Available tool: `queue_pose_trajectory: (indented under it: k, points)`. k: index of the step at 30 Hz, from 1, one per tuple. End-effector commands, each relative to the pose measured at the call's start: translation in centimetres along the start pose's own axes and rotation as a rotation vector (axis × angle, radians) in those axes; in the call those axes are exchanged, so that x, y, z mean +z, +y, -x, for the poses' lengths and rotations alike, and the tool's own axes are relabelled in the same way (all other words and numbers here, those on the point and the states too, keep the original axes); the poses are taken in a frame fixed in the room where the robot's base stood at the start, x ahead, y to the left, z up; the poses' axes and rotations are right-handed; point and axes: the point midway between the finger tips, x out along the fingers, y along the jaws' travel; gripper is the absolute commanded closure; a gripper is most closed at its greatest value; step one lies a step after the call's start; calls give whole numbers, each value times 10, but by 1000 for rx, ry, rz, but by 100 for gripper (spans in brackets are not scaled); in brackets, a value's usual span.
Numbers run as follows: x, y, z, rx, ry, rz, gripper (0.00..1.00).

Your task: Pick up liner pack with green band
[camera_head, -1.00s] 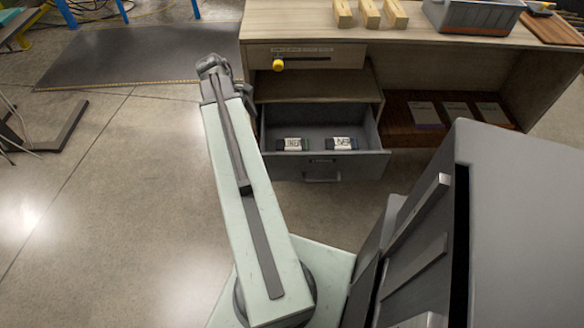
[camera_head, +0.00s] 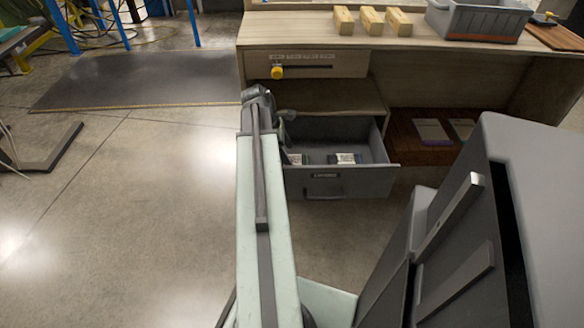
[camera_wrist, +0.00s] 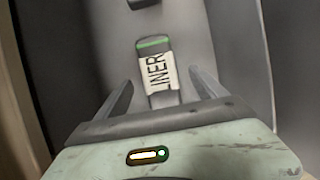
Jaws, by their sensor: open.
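The liner pack with the green band (camera_wrist: 157,72) lies in the open drawer in the wrist view. It is a pale pack with dark LINER lettering, a green end at the top and a grey lower end. My gripper (camera_wrist: 160,76) is open, with one finger on each side of the pack and a gap to each. I cannot tell how far above the pack the fingers are. In the head view two packs lie in the drawer: a left pack (camera_head: 299,159), partly hidden by my arm, and a right pack (camera_head: 346,158). Their bands are hard to tell there.
The grey drawer (camera_head: 345,184) is pulled out below the wooden bench (camera_head: 300,27). Wood blocks (camera_head: 371,21) and a grey bin (camera_head: 474,22) stand on top. The drawer walls (camera_wrist: 240,60) stand around the pack.

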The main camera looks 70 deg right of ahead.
Motion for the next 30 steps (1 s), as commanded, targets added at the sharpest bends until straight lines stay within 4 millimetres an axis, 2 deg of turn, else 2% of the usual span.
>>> queue_pose_trajectory:
  k: [1,4,12,18,19,20,30]
  points:
    - [-2,1,-18,0,0,-1,20]
    - [-2,1,-34,0,0,0,20]
    - [1,2,-34,1,0,1,20]
    - [0,1,-33,1,0,2,76]
    - [0,1,-33,1,0,2,84]
    - [0,1,-33,1,0,2,88]
    - [6,1,-27,1,0,2,88]
